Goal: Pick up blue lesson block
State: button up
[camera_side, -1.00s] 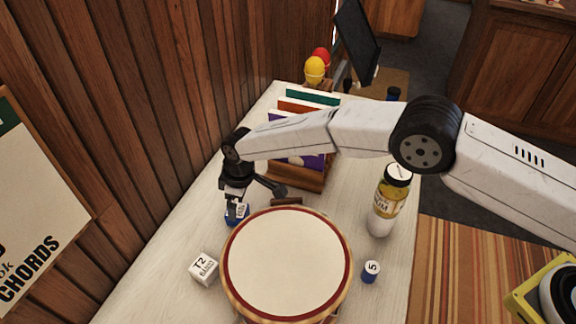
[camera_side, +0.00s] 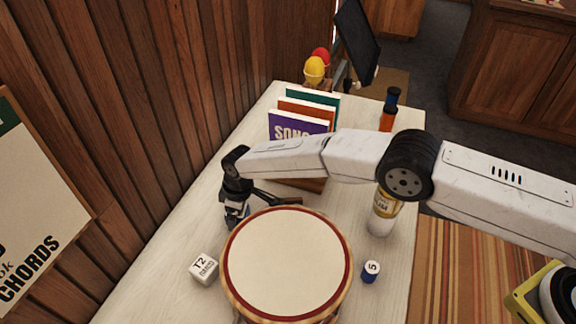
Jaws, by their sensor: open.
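My gripper (camera_side: 236,217) points down at the left of the table, behind and left of the round drum. It is open, with its fingers low around or right beside the blue lesson block (camera_side: 243,212). Only a small part of the block shows, as the fingers cover most of it. I cannot tell whether the fingers touch it.
The drum (camera_side: 287,262) stands close in front of the gripper. A white block (camera_side: 204,268) and a small blue cylinder (camera_side: 371,271) flank it. A bottle (camera_side: 381,215) stands right, partly behind my arm. Books (camera_side: 299,122) stand in a rack behind. The wooden wall (camera_side: 150,100) is at left.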

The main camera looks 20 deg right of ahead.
jog(key=c, duration=1.2)
jog(key=shift+o, duration=0.2)
jog(key=shift+r, duration=0.2)
jog(key=shift+r, duration=4.85)
